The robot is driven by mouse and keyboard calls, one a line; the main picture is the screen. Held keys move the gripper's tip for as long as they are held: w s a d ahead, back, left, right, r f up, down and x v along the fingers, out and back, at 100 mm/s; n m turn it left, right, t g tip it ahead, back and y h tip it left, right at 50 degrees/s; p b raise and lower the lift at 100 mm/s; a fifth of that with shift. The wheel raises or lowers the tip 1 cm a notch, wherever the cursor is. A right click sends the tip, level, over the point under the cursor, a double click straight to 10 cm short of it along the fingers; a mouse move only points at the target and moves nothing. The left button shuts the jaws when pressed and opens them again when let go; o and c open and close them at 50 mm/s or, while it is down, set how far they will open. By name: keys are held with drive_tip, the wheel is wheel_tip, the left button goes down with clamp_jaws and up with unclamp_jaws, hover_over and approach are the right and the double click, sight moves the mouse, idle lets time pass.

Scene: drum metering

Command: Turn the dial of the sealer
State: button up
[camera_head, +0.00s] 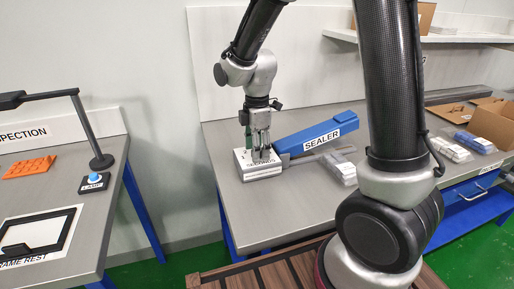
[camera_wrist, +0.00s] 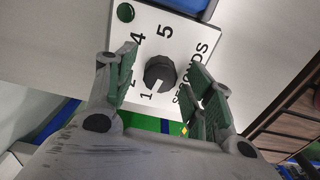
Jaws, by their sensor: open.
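The sealer is a machine with a blue arm (camera_head: 318,133) labelled SEALER and a pale control box (camera_head: 262,171) at its left end. In the wrist view the box's white panel (camera_wrist: 181,36) shows a black round dial (camera_wrist: 160,73) with a pale pointer mark towards the 1. The numbers 1, 2, 4 and 5 and the word SECONDS are printed around it. My gripper (camera_head: 262,152) is above the box, pointing down. In the wrist view my gripper (camera_wrist: 163,75) is open, with one finger on each side of the dial. I see gaps beside the dial; any contact is unclear.
Clear packets (camera_head: 450,150) and an open cardboard box (camera_head: 493,122) are on the right of the bench (camera_head: 245,205). Another packet (camera_head: 342,168) lies by the sealer. A green round button or lamp (camera_wrist: 126,12) is on the panel. A separate inspection table (camera_head: 60,188) stands left.

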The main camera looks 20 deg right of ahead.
drive_tip(key=shift+c, duration=0.2)
drive_tip(key=c, duration=1)
drive_tip(key=shift+m, duration=0.4)
drive_tip(key=m, duration=0.2)
drive_tip(key=shift+m, duration=0.4)
drive_tip(key=m, duration=0.8)
drive_tip(key=shift+m, duration=2.1)
